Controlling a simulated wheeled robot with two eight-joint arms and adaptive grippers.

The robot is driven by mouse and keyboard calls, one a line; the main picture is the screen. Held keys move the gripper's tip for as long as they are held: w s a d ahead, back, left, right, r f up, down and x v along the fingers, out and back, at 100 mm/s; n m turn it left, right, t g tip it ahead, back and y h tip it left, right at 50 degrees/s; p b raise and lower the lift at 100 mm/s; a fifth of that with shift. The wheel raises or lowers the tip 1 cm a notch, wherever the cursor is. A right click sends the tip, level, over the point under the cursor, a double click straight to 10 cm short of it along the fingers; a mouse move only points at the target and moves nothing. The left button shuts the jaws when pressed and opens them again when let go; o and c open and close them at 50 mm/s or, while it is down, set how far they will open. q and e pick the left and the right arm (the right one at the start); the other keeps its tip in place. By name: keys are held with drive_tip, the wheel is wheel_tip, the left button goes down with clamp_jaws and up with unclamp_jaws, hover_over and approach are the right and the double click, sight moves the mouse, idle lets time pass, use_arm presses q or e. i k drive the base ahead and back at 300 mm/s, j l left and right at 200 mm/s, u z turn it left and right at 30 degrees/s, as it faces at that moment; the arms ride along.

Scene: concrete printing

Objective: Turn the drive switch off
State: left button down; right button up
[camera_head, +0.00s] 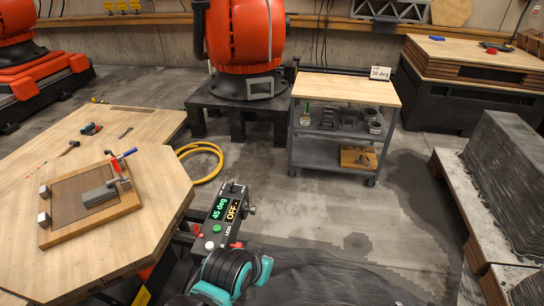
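A dark control box (221,214) stands near the bottom middle of the head view. Its lit display (219,208) reads "45 deg" in green, and a label (233,211) beside it reads "OFF" in yellow. A green button (217,229) and a white button (210,245) sit on its near part, with a bit of red at the near edge. Small knobs stick out at its far end and right side. I cannot tell which of these is the drive switch. A black ringed part with teal pieces (232,271) is just in front of the box. I cannot make out fingertips of either gripper.
A wooden table (150,235) with a framed board (88,205) and clamps is at left. A grey cart (335,150) carries a "30 deg" sign (380,72). A yellow hose (205,165) lies on the floor. Layered concrete (510,170) stands at right. Floor between is open.

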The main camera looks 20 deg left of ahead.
sight(232, 189)
drive_tip(key=u, duration=1.3)
drive_tip(key=i+j+z, duration=0.2)
drive_tip(key=z, duration=0.25)
drive_tip(key=i+j+z, duration=0.4)
drive_tip(key=l, duration=0.1)
